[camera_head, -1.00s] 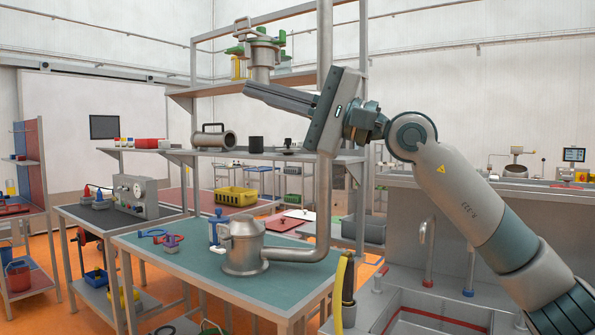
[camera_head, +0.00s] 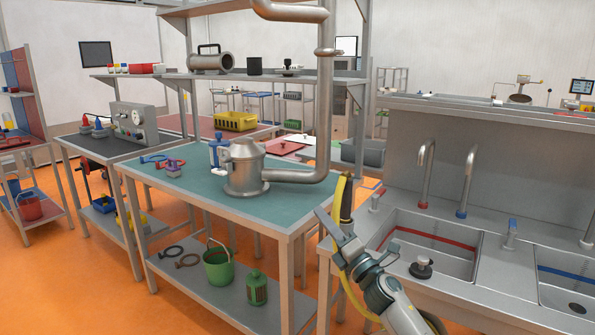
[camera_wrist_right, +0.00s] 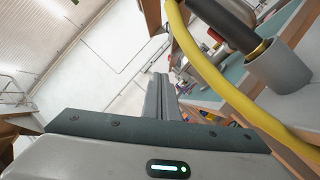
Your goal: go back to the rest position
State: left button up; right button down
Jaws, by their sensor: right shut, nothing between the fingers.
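My right gripper (camera_head: 333,226) is low in the head view, in front of the sink unit's left end and right of the green-topped table (camera_head: 215,205). It is shut and holds nothing. In the right wrist view its shut fingers (camera_wrist_right: 160,98) point up the picture. A yellow hose (camera_head: 345,275) with a dark handle (camera_head: 347,198) hangs close beside this gripper. In the wrist view the hose (camera_wrist_right: 215,75) passes just right of the fingers; I cannot tell if they touch. My left gripper is not in view.
A metal vessel (camera_head: 243,170) with a bent pipe stands on the green table. The sink unit (camera_head: 455,225) with taps is at the right. A green bucket (camera_head: 218,268) and a green lantern (camera_head: 257,288) are on the lower shelf. Orange floor (camera_head: 60,290) is clear at the lower left.

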jog(key=s+d+f+m+g+h, duration=0.25)
jog(key=s+f+m, duration=0.3)
jog(key=f, duration=0.95)
jog(key=s+d+f+m+g+h, duration=0.1)
jog(key=s+d+f+m+h, duration=0.35)
jog(key=f, duration=1.05)
jog(key=s+d+f+m+g+h, duration=0.15)
jog(key=s+f+m, duration=0.5)
jog(key=f, duration=0.85)
jog(key=s+d+f+m+g, duration=0.1)
jog(key=s+f+m, duration=0.3)
jog(key=s+f, duration=0.5)
jog(key=s+d+f+m+g+h, duration=0.1)
jog(key=s+f+m+g, duration=0.2)
jog(key=s+f, duration=0.6)
jog(key=s+d+f+m+g+h, duration=0.1)
jog(key=s+f+m+g, duration=0.3)
jog(key=s+f, duration=0.5)
jog(key=s+d, duration=0.1)
jog(key=s, duration=1)
jog(key=shift+s+f+m, duration=0.2)
jog(key=shift+s+m, duration=0.15)
jog(key=shift+s, duration=0.05)
jog(key=shift+w+h, duration=0.1)
jog(key=shift+h, duration=0.15)
